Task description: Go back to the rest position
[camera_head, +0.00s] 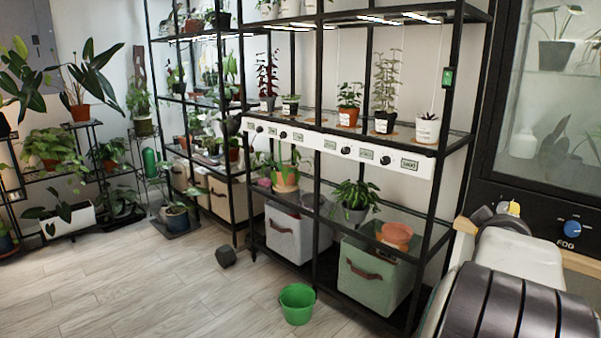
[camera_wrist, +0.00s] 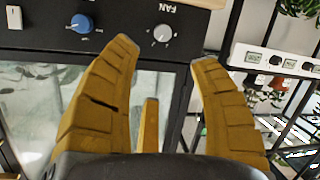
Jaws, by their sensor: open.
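My gripper (camera_wrist: 167,62) shows in the wrist view with its two yellow-brown ribbed fingers spread apart and nothing between them. Past the fingertips is the black control panel of the glass cabinet, with a grey knob (camera_wrist: 160,36) marked FAN and a blue knob (camera_wrist: 82,24). The fingers look apart from the knobs, though the exact distance is hard to tell. In the head view my arm fills the lower right, in front of the cabinet. The blue knob (camera_head: 572,228) marked FOG shows there to the right of my arm. The gripper's fingers are mostly hidden in that view.
A black shelf rack (camera_head: 322,200) with potted plants stands left of my arm. A white strip of knobs and labels (camera_head: 345,146) runs along it. A green bucket (camera_head: 297,304) and a dark pot (camera_head: 226,257) are on the floor. The wood floor (camera_head: 130,290) at left is clear.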

